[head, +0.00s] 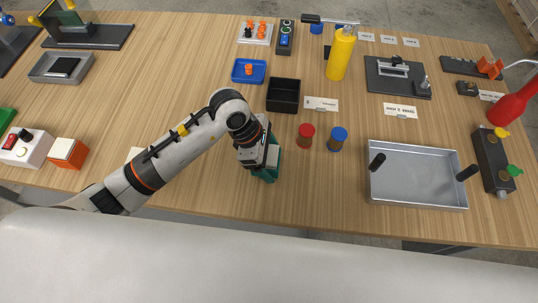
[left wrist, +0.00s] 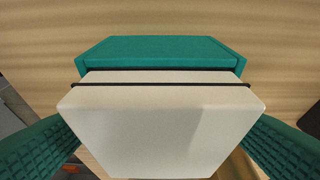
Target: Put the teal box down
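The teal box (head: 271,173) is at the front middle of the table, mostly hidden under my left gripper (head: 262,164) in the head view. In the left wrist view the box (left wrist: 160,52) shows a teal edge, a large pale face and a thin dark line across it. The textured teal fingers of my left gripper (left wrist: 160,145) stand on both sides of the box, with their tips hidden behind it. The gripper looks shut on the box. I cannot tell whether the box touches the table. My right gripper is not in view.
A red-topped jar (head: 306,131) and a blue-topped jar (head: 337,135) stand to the right. A black open bin (head: 283,108) and a blue tray (head: 237,77) lie behind. A grey metal tray (head: 415,200) is farther right.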

